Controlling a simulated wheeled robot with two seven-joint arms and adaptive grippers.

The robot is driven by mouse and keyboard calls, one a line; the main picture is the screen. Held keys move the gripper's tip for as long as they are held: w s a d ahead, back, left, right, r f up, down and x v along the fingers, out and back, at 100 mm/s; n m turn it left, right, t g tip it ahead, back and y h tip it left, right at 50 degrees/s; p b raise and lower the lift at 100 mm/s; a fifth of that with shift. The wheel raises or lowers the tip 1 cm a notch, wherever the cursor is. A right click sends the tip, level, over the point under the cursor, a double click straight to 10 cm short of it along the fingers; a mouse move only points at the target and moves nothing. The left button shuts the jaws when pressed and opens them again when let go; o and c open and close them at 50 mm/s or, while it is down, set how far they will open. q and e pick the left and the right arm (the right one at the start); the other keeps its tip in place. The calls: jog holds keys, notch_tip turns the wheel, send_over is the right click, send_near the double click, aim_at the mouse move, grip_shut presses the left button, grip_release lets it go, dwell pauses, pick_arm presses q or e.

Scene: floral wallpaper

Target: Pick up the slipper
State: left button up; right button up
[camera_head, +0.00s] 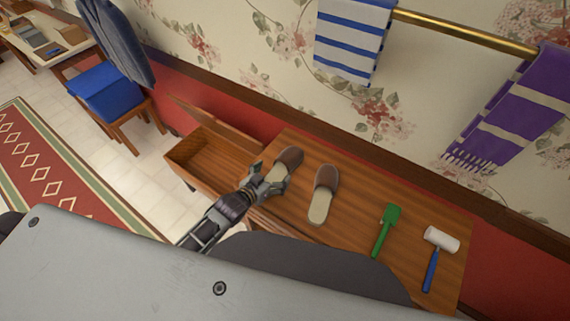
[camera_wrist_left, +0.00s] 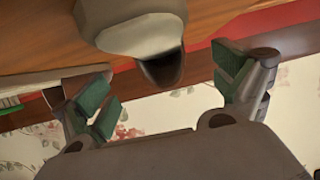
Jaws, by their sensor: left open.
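Two brown slippers with tan insoles lie on the wooden bench top: a left slipper (camera_head: 290,157) and a right slipper (camera_head: 326,180). My left gripper (camera_head: 271,177) is open at the near, heel end of the left slipper, with its fingers spread to either side of it. I cannot tell whether they touch it. In the left wrist view, the open green-padded fingers (camera_wrist_left: 168,88) show apart. A rounded grey-brown form with a dark end lies between them at the top; I cannot tell which part of the slipper it is. My right gripper is not in view.
On the bench top (camera_head: 350,236), a green spatula-like tool (camera_head: 388,226) and a white-headed, blue-handled mallet (camera_head: 438,245) lie to the right. An open wooden compartment (camera_head: 205,160) is at left. The blue chair (camera_head: 105,90) stands farther left. Towels hang from a brass rail (camera_head: 465,32).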

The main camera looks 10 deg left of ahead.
aim_at(281, 166)
pick_arm(q)
jog(key=shift+x, duration=2.4)
jog(key=c, duration=1.2)
jog(key=shift+r, duration=0.2)
notch_tip(281, 166, up, 10)
jog(key=shift+f, duration=0.15)
